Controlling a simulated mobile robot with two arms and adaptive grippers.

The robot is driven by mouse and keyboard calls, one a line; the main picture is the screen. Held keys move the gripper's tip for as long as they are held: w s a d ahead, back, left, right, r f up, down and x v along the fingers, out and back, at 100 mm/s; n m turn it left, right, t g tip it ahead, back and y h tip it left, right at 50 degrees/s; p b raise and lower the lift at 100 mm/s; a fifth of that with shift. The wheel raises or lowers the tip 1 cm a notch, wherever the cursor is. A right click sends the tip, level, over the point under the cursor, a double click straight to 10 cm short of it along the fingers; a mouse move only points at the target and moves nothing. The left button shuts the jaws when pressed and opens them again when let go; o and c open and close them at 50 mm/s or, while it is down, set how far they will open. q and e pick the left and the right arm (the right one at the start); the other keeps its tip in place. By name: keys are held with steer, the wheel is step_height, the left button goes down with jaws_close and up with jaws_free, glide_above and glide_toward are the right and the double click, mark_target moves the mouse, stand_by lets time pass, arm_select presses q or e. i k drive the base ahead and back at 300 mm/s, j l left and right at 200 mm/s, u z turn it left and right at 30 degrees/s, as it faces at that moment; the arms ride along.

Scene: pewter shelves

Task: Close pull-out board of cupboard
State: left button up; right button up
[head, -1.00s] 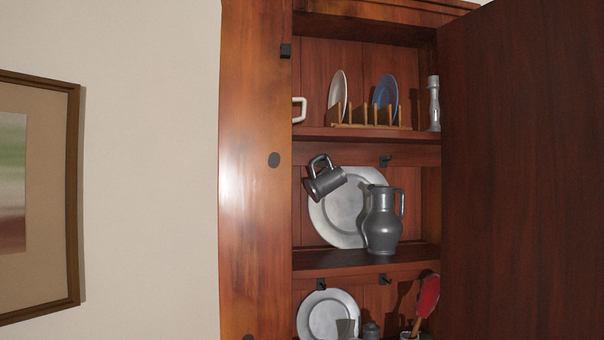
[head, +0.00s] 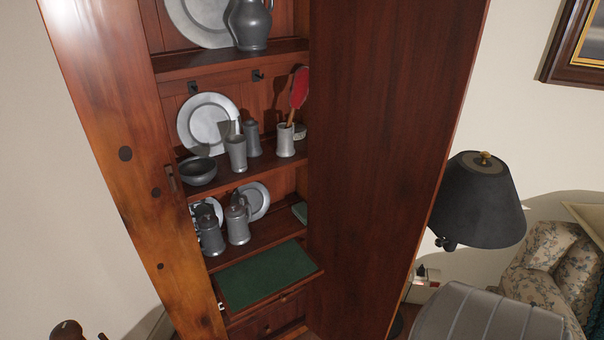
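The wooden cupboard (head: 100,95) stands in the middle of the head view with its tall door (head: 385,120) open on the right. The pull-out board (head: 266,274) sticks out below the lowest visible shelf. It has a green top in a wooden frame and a small knob on its front edge. Its top is clear of objects. Its right end is close to the open door. Neither of my grippers shows in the head view.
Pewter tankards (head: 238,225) and plates stand on the shelf just above the board. A drawer (head: 268,321) is below it. A black lamp (head: 478,200), a grey ribbed seat-like object (head: 490,315) and a floral armchair (head: 548,265) stand to the right.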

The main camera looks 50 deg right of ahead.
mark_target(243, 287)
steer(key=z, duration=1.3)
